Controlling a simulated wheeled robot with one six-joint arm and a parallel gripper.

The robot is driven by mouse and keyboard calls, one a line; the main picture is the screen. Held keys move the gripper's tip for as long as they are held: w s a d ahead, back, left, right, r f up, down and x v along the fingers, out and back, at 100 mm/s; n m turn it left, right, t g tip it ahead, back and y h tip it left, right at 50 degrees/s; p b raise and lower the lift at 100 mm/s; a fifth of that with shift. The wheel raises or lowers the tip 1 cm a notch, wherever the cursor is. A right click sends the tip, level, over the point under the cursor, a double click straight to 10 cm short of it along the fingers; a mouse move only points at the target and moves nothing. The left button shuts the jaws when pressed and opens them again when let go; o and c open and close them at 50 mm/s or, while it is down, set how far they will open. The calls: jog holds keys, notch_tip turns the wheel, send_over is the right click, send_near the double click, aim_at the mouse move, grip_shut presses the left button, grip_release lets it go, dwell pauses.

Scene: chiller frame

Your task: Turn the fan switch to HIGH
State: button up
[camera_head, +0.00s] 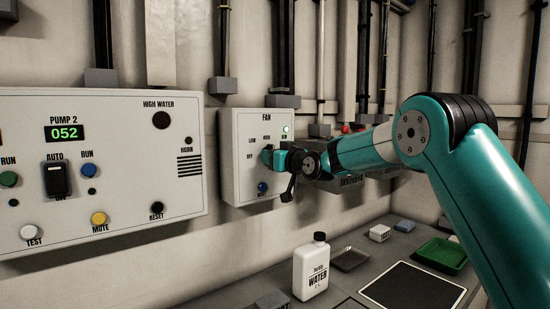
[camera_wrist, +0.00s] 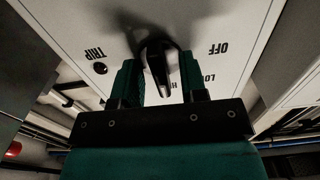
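The fan box (camera_head: 247,190) is a pale panel on the wall, labelled FAN, with OFF, LOW and HIGH around its switch. A small RUN lamp at its top right glows pale green. My gripper (camera_head: 268,157) is at the box and hides the switch in the head view. In the wrist view, the black switch knob (camera_wrist: 154,57) stands between the two green fingers of my gripper (camera_wrist: 160,80). The fingers are apart, with pale panel showing beside the knob's narrow part. OFF shows upside down; other position labels are partly hidden.
The pump panel (camera_head: 120,190) is to the left. A bench below holds a white water bottle (camera_head: 311,268), a green tray (camera_head: 440,256) and small boxes. Conduits run up the wall.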

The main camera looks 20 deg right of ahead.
jog(key=b+v, duration=0.3)
jog(key=v, duration=1.4)
jog(key=shift+s+b, duration=0.2)
jog(key=shift+b, duration=0.1)
jog(key=s+a+f+n+g+y, duration=0.1)
jog(key=s+a+f+g, duration=0.3)
jog(key=s+a, duration=0.2)
jog(key=s+a+f+n+g, duration=0.1)
jog(key=s+a+f+g, duration=0.3)
jog(key=s+a, duration=0.25)
jog(key=s+f+g+h, duration=0.1)
jog(key=s+f+g, duration=0.2)
jog(key=s, duration=0.5)
jog(key=s+f+n+g+h, duration=0.1)
jog(key=s+f+g, duration=0.2)
jog(key=s, duration=0.5)
jog(key=s+f+g+h, duration=0.1)
jog(key=s+f+g, duration=0.2)
jog(key=s, duration=0.5)
notch_tip(320, 180, up, 15)
jog(key=p, duration=1.6)
jog(key=shift+w+a+r, duration=0.2)
jog(key=shift+w+a, duration=0.05)
